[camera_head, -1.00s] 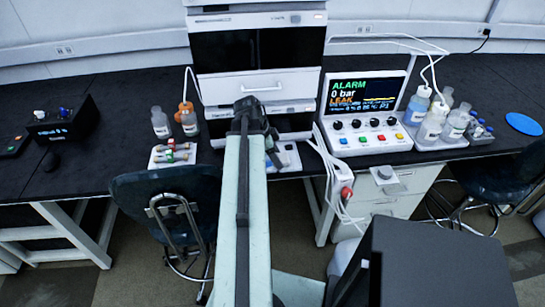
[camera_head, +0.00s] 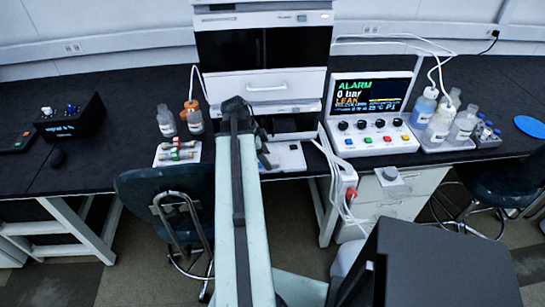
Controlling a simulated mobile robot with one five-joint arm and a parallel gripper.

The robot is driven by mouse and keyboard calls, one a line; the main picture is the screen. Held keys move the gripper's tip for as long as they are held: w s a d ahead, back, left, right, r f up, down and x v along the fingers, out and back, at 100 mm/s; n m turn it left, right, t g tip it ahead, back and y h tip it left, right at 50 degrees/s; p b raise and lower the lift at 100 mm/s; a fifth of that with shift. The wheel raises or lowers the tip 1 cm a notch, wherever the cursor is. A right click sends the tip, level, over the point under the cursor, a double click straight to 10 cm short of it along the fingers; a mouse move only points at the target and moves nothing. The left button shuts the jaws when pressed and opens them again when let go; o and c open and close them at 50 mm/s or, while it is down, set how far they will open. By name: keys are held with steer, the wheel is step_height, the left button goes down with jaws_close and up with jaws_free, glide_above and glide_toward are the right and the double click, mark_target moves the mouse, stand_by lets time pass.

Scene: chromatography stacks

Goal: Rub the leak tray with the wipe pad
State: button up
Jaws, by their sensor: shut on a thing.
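A flat white tray, which I take for the leak tray (camera_head: 287,157), lies on the bench at the foot of the tall instrument stack. My arm crosses in front of its left part. My gripper (camera_head: 264,157) shows only in part, as dark pieces at the right of the arm's far end, over or beside the tray's left side. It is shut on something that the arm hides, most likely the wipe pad. I cannot tell whether it touches the tray.
The instrument stack (camera_head: 264,85) rises right behind the tray. An alarm panel (camera_head: 370,115) stands to its right, with bottles in a grey tray (camera_head: 447,146) beyond. A white vial rack (camera_head: 177,153) and two bottles stand left. White cables (camera_head: 335,165) hang over the bench edge. A blue disc (camera_head: 530,126) lies far right.

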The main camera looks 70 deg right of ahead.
steer(key=shift+w+a+r, duration=0.1)
steer(key=shift+w+a, duration=0.2)
steer(key=shift+w, duration=0.45)
steer(key=shift+w+a+f, duration=0.1)
steer(key=shift+w+a, duration=0.25)
steer(key=shift+w, duration=0.4)
steer(key=shift+w+a+r, duration=0.1)
steer(key=shift+w+a, duration=0.2)
steer(key=shift+w, duration=0.45)
steer(key=shift+w+a, duration=0.35)
steer(key=shift+w, duration=0.4)
steer(key=shift+w+a, duration=0.3)
steer(key=shift+w, duration=0.45)
step_height(320, 180, up, 6)
steer(key=p, duration=0.6)
step_height(320, 180, up, 3)
steer(key=p, duration=0.3)
